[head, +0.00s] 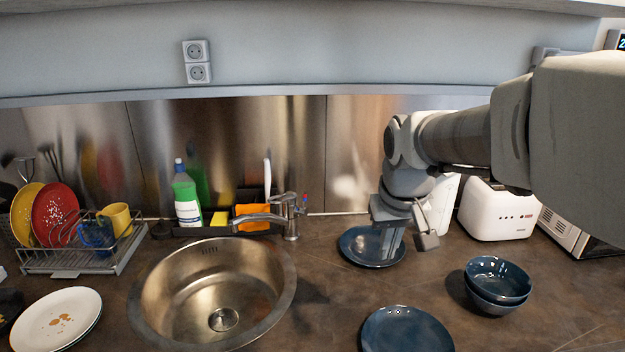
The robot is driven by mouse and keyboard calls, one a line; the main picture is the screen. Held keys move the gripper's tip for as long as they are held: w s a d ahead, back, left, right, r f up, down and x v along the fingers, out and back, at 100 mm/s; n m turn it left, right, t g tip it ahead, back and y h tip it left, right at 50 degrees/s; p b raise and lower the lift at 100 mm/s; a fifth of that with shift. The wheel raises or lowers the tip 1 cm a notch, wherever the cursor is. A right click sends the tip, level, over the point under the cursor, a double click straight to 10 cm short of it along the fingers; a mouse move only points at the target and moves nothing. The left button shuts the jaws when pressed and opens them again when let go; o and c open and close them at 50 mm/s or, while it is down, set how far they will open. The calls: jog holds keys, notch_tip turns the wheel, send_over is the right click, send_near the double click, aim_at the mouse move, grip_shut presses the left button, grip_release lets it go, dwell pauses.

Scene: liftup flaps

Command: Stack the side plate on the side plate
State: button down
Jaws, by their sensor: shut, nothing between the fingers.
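One dark blue plate (358,248) lies flat on the counter below my gripper, towards the back. A second dark blue plate (405,334) lies flat nearer the front edge, partly cut off by the bottom of the picture. The two plates are apart. My gripper (404,245) points down over the right part of the back plate and hides some of it. It is shut and holds nothing. Whether the fingertips touch the plate cannot be told.
Two stacked dark blue bowls (497,282) stand to the right. The sink (215,290) with its faucet (288,212) is at left. Stained white plates (57,318) lie at far left, before a dish rack (85,255). A white toaster (497,210) stands behind the bowls.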

aim_at(393, 310)
jog(key=w+d+f+g+p, duration=0.1)
jog(key=w+d+f+p, duration=0.1)
jog(key=w+f, duration=0.4)
jog(key=w+d+f+g+p, duration=0.1)
jog(key=w+d+f+p, duration=0.1)
jog(key=w+f, duration=0.5)
jog(key=w+d+f+g+p, duration=0.1)
jog(key=w+d+f+p, duration=0.1)
jog(key=w+f, duration=0.4)
jog(key=shift+w+d+f+g+y+p, duration=0.2)
jog(key=shift+f+p, duration=0.1)
jog(key=shift+f, duration=0.25)
jog(key=shift+w+d+f+g+y+p, duration=0.15)
jog(key=shift+w+f+p, duration=0.1)
jog(key=shift+f, duration=0.25)
jog(key=shift+s+d+f, duration=0.1)
jog(key=shift+s+f, duration=0.05)
jog(key=shift+f, duration=0.2)
jog(key=s+p, duration=0.2)
jog(key=s, duration=0.9)
jog(key=shift+s+r, duration=0.1)
jog(key=shift+s, duration=0.25)
jog(key=shift+s+f+p, duration=0.15)
jog(key=shift+f+p, duration=0.15)
jog(key=shift+f+b, duration=0.55)
jog(key=shift+f, duration=0.05)
